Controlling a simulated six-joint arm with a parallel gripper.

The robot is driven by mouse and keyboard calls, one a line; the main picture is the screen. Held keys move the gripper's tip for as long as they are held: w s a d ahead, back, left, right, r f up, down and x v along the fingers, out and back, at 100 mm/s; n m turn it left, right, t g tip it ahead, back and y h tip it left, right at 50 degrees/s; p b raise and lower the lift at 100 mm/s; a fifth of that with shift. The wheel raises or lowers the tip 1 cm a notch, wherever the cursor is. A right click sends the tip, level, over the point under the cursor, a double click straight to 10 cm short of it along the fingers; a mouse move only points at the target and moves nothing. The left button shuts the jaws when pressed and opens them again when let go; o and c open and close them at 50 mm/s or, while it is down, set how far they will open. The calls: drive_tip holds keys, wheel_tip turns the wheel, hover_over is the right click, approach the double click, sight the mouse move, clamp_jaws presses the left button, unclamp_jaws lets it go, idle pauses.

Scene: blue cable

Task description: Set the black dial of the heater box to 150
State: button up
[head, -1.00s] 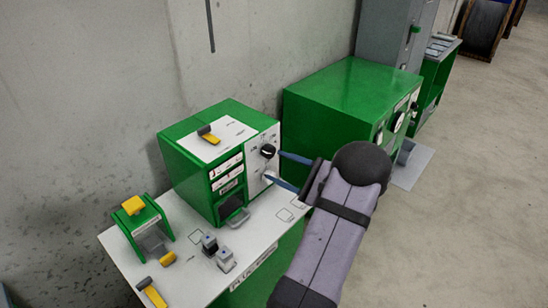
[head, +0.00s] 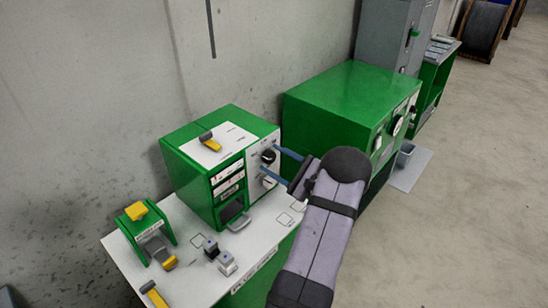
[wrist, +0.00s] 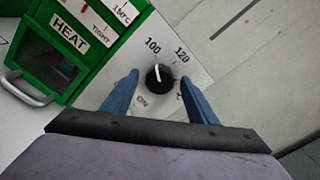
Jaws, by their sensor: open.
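The heater box (head: 190,165) is green with a white front panel and stands on the white table top. Its black dial (head: 269,156) is on that panel; in the wrist view the dial (wrist: 159,77) shows a white pointer line directed up between the printed 100 and 120, nearer 100. My gripper (head: 270,160) is open at the panel. In the wrist view my gripper (wrist: 159,76) has one blue finger on each side of the dial, with a visible gap to each. Part of the scale by the right finger is hidden; I see no 150 mark on it.
A larger green cabinet (head: 335,100) stands close behind my gripper. On the white table (head: 190,225) are a green and yellow device (head: 147,230) and small grey blocks (head: 219,255). A yellow-handled tool (head: 209,142) lies on the heater box. A concrete wall is behind.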

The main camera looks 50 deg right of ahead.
drive_tip(key=shift+w, duration=0.3)
drive_tip(key=c, duration=1.1)
drive_tip(key=shift+o, duration=0.2)
